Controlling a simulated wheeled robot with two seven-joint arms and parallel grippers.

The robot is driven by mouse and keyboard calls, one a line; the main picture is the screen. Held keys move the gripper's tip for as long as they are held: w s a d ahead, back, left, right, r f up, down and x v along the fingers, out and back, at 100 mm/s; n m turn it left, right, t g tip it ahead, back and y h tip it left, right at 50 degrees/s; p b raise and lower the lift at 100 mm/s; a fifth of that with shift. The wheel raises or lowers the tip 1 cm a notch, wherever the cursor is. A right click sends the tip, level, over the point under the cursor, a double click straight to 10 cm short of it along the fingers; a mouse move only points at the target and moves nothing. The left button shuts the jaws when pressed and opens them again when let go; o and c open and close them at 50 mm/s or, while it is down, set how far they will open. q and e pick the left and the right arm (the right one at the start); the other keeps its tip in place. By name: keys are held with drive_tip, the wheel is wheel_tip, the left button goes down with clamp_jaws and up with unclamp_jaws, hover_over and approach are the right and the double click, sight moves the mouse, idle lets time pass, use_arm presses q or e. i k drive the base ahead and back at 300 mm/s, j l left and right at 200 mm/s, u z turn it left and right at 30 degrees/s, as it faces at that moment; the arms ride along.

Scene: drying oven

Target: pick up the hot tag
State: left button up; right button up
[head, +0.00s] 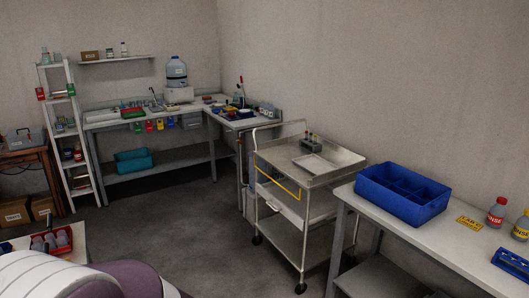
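No tag can be read as the hot tag at this size. Several small coloured tags hang along the front edge of the corner bench: a yellow tag (149,126), a red tag (160,125) and others beside them. Another red tag (40,94) and a green tag (71,90) hang on the white ladder shelf (81,190). Neither of my grippers is in view.
A steel trolley (331,172) stands mid-right, holding a small rack and a tray. The right bench (415,236) carries a blue divided bin (403,208), a yellow sign (469,223) and bottles. A teal crate (133,161) sits below the corner bench. The grey floor between is clear.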

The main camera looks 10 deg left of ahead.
sight(41, 96)
drive_tip(key=i+l+u, duration=0.1)
drive_tip(key=i+u, duration=0.3)
drive_tip(key=i+l+u, duration=0.2)
drive_tip(key=i+u, duration=0.2)
drive_tip(key=i+l+u, duration=0.4)
drive_tip(key=i+u, duration=0.3)
drive_tip(key=i, duration=1.8)
drive_tip(key=i+u, duration=0.15)
drive_tip(key=i, duration=0.4)
drive_tip(key=i+u, duration=0.1)
drive_tip(key=i, duration=0.45)
drive_tip(key=i+u, duration=0.15)
drive_tip(key=i, duration=0.35)
drive_tip(key=i+l+u, duration=0.15)
drive_tip(key=i, duration=0.4)
drive_tip(key=i+l+u, duration=0.15)
drive_tip(key=i, duration=0.4)
drive_tip(key=i+l+u, duration=0.1)
drive_tip(key=i+l, duration=0.2)
drive_tip(key=i, duration=0.2)
